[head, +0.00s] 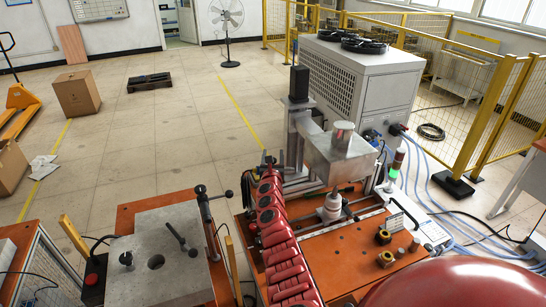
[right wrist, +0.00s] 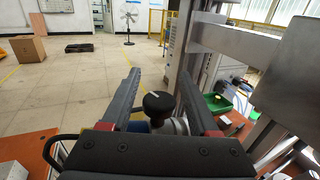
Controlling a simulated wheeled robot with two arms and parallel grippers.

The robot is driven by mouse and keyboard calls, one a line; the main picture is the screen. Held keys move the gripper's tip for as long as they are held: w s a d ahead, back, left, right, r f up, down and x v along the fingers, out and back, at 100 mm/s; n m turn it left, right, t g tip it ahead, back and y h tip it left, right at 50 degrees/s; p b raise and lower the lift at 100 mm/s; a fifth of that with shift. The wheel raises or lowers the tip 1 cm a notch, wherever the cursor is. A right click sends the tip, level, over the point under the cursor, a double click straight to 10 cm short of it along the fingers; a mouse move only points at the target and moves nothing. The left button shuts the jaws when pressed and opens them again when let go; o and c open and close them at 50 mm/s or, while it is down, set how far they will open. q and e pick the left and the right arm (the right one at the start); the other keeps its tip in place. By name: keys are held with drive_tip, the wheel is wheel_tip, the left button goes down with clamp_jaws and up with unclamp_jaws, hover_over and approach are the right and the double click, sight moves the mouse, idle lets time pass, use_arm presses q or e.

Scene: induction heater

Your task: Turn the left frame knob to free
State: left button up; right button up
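The frame knob (right wrist: 158,104) is a black round knob with a white mark on top, on a pale metal mount, in the right wrist view. My right gripper (right wrist: 157,72) is open. Its two dark fingers stand on either side of the knob, with a visible gap on both sides. In the head view my right gripper (head: 268,160) is small and dark, at the left side of the heater's frame (head: 297,135); the knob is hard to make out there. The mark's setting cannot be read. My left gripper is not in view.
The heater's orange table (head: 345,250) carries a metal box head (head: 345,155) right of the gripper. A second table with a grey plate (head: 165,270) and levers stands at left. A green tray (right wrist: 218,102) lies right of the fingers. Open floor (head: 160,150) lies beyond.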

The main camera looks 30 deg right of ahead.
clamp_jaws()
drive_tip(key=shift+f, duration=0.1)
drive_tip(key=shift+a+f+n+y+b, duration=0.15)
drive_tip(key=shift+n+y+b, duration=0.2)
drive_tip(key=shift+b, duration=0.35)
drive_tip(key=n+t+y+b, duration=0.1)
drive_tip(key=n+y+b, duration=0.1)
drive_tip(key=b, duration=0.3)
drive_tip(key=a+n+t+y+b, duration=0.1)
drive_tip(key=n+y+b, duration=0.1)
drive_tip(key=y+b, duration=0.2)
drive_tip(key=n+t+y+b, duration=0.1)
drive_tip(key=n+y+b, duration=0.1)
drive_tip(key=b, duration=0.4)
drive_tip(key=shift+w+a+y, duration=0.15)
drive_tip(key=shift+w+y, duration=0.15)
drive_tip(key=shift+y, duration=0.35)
drive_tip(key=shift+a+r+n+y+b, duration=0.2)
drive_tip(key=shift+n+y+b, duration=0.25)
drive_tip(key=shift+b, duration=0.4)
drive_tip(key=shift+o, duration=0.9)
unclamp_jaws()
